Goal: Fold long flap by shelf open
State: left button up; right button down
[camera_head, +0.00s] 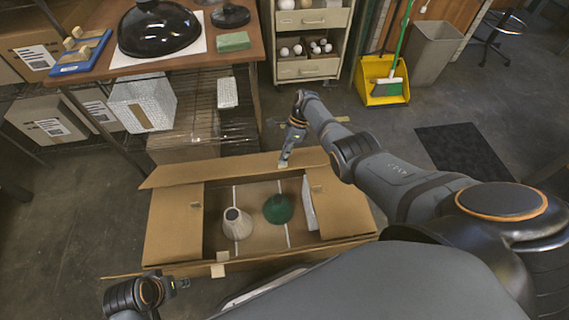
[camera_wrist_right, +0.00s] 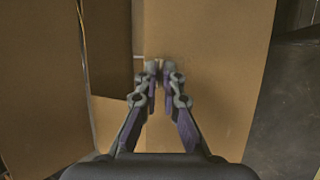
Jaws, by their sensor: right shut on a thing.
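An open cardboard box (camera_head: 216,243) sits on the floor. Its long flap by the shelf (camera_head: 215,171) lies outward along the far edge; in the right wrist view a broad cardboard panel (camera_wrist_right: 225,60) fills the middle. My right gripper (camera_head: 284,163) reaches down onto this flap near its right part. In the right wrist view its fingers (camera_wrist_right: 158,70) are close together at the panel's edge, shut on the flap. My left gripper (camera_head: 183,283) is low at the left, beside the near flap, and its finger opening is too small to judge.
A wire shelf (camera_head: 203,128) stands under the table behind the box. A drawer cart (camera_head: 308,68) stands further back.

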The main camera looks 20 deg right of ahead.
jog(key=shift+w+d+r, duration=0.25)
jog(key=shift+w, duration=0.2)
jog(key=c, duration=1.5)
grip_release()
jog(key=shift+w+f, duration=0.1)
jog(key=shift+f, duration=0.1)
jog(key=shift+c, duration=0.2)
jog(key=shift+r, duration=0.1)
jog(key=v, duration=1.2)
